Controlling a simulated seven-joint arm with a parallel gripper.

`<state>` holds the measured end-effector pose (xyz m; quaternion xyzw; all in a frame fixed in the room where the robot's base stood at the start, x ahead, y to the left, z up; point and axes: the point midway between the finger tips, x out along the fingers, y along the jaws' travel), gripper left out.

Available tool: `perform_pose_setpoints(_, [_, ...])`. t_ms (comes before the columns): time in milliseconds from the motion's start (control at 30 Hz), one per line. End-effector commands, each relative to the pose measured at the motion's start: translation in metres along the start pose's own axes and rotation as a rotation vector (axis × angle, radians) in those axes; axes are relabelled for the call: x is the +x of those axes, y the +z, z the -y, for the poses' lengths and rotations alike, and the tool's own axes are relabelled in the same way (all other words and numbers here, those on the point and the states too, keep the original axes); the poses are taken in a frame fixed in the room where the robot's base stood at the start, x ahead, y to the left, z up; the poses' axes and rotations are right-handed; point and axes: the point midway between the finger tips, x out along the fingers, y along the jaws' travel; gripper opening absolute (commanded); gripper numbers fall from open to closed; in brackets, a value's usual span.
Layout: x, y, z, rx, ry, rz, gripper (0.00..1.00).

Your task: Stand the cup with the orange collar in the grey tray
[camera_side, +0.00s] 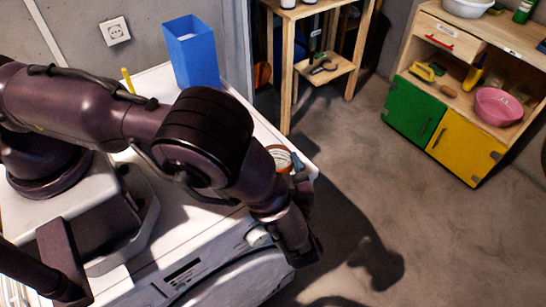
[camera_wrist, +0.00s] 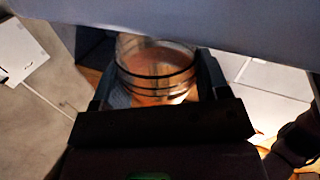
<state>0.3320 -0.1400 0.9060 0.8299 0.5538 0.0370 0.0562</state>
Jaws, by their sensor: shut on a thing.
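The cup with the orange collar (camera_side: 281,156) shows in the side view near the right end of the white top, partly covered by my arm. In the wrist view the cup (camera_wrist: 156,66) looks clear, with dark bands and an orange tint, and sits between the two fingers. My gripper (camera_wrist: 155,82) is shut on it; in the side view the gripper (camera_side: 300,182) is partly hidden by my wrist. The cup's base and its contact with any surface cannot be made out. I cannot identify the grey tray in either view; my arm covers much of the top.
A blue open box (camera_side: 193,55) stands at the back of the white top (camera_side: 150,82), with a yellow stick-like thing (camera_side: 128,80) to its left. A wooden stand (camera_side: 318,62) and a cabinet (camera_side: 455,95) stand beyond. Bare floor (camera_side: 430,215) lies to the right.

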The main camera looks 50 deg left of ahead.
Motion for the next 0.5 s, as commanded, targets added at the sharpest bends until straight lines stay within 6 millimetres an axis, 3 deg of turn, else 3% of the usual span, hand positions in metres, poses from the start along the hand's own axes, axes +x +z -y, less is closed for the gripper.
perform_pose_setpoints(100, [0.024,-0.001,0.0,0.0,-0.004,-0.004,0.46])
perform_pose_setpoints(200, [0.035,0.002,0.001,0.002,-0.001,-0.001,0.46])
perform_pose_setpoints(500, [0.033,0.011,0.001,-0.001,-0.001,-0.001,0.46])
